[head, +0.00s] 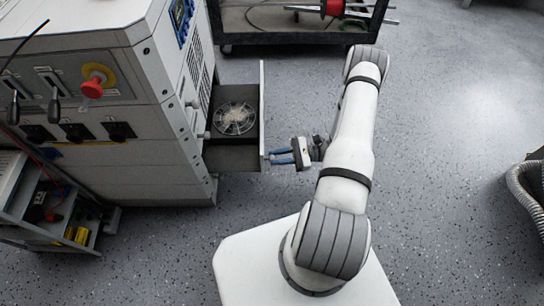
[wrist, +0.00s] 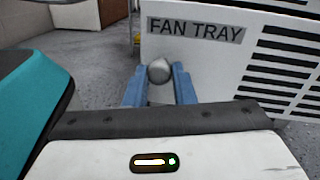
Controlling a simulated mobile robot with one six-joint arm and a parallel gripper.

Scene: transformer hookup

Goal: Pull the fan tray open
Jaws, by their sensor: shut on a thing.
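The fan tray (head: 221,158) is a dark drawer standing well out from the right side of the white cabinet (head: 95,165), with a round fan visible inside. Its white front panel (wrist: 205,82) carries the label FAN TRAY and vent slots in the wrist view. A round metal knob (wrist: 160,71) sits on that panel below the label. My gripper (head: 273,157) is at the outer face of the tray front, and its blue fingers (wrist: 159,86) are closed around the knob, one on each side.
A dark cart (head: 290,32) with a red reel (head: 332,7) stands at the back. A grey shelf unit (head: 75,235) with tools is at the lower left. A grey hose (head: 525,195) lies at the right edge.

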